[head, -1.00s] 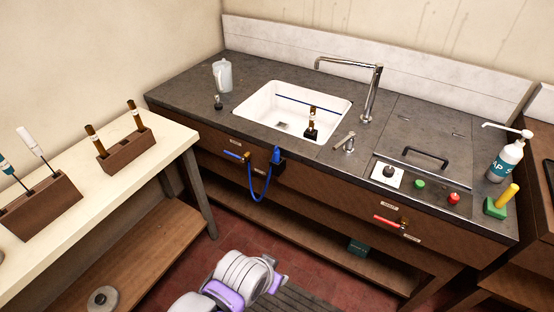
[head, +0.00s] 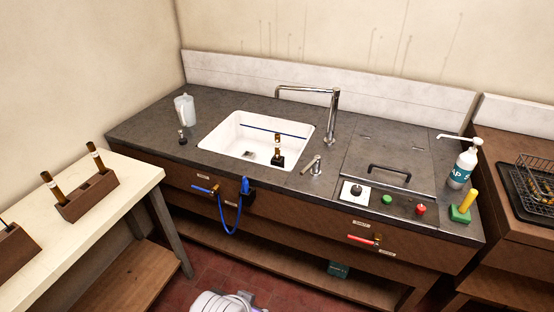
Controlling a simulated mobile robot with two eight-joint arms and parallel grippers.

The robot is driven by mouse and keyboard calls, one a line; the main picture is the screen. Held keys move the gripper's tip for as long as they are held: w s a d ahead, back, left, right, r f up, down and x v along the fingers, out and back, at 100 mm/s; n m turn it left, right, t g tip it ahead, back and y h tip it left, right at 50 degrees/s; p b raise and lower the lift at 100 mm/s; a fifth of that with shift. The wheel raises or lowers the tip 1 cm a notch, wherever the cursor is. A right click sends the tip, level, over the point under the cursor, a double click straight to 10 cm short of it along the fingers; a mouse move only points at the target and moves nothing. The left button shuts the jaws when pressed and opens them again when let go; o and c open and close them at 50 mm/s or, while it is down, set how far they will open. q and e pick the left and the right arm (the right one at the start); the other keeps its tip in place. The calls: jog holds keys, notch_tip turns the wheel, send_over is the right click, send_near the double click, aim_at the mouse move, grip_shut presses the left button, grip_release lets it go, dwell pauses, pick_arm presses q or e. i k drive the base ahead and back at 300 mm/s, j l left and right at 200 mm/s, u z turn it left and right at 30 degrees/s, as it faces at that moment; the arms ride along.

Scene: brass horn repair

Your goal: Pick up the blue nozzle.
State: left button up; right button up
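The blue nozzle (head: 245,185) sits upright in a small black holder (head: 249,198) on the front of the sink counter, below the sink's front edge. A blue hose (head: 222,222) hangs in a loop between the nozzle and a brass valve with a blue handle (head: 203,189) to its left. A white rounded part of my own body shows at the bottom edge, well below the nozzle. Neither gripper's fingers are in view, and nothing touches the nozzle.
A faucet (head: 333,115) and lidded panel (head: 385,172) lie right. A red-handled valve (head: 362,239) juts from the front. The cream bench (head: 110,210) stands left. Red floor is open between.

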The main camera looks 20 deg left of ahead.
aim_at(247, 190)
jog(key=i+l+u, duration=0.75)
